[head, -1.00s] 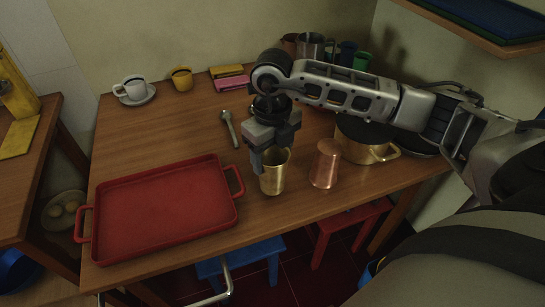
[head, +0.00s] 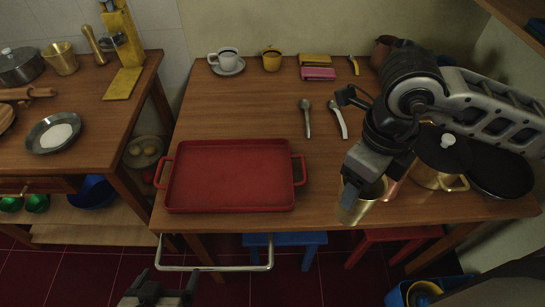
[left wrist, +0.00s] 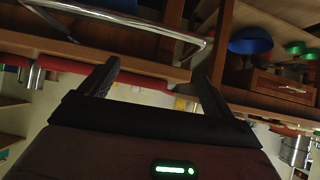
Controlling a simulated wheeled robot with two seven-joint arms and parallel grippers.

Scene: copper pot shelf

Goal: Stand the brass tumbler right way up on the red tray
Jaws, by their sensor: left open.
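The brass tumbler (head: 360,208) is at the jaws of my right gripper (head: 365,180) in the head view, by the table's front right. Its mouth faces up and it leans slightly; the gripper hides part of its rim. One finger lies along its left wall and the other is hidden. The gripper looks shut on it. The red tray (head: 232,178) lies empty on the table, left of the tumbler. My left gripper (head: 165,284) is low at the bottom of the head view, in front of the table, open and empty. Its spread fingers (left wrist: 158,70) show in the left wrist view.
A copper cup (head: 397,186) stands partly hidden behind the right gripper, near a brass pot (head: 430,178). Two utensils (head: 307,118) lie behind. A metal rail (head: 215,267) runs below the table's front edge.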

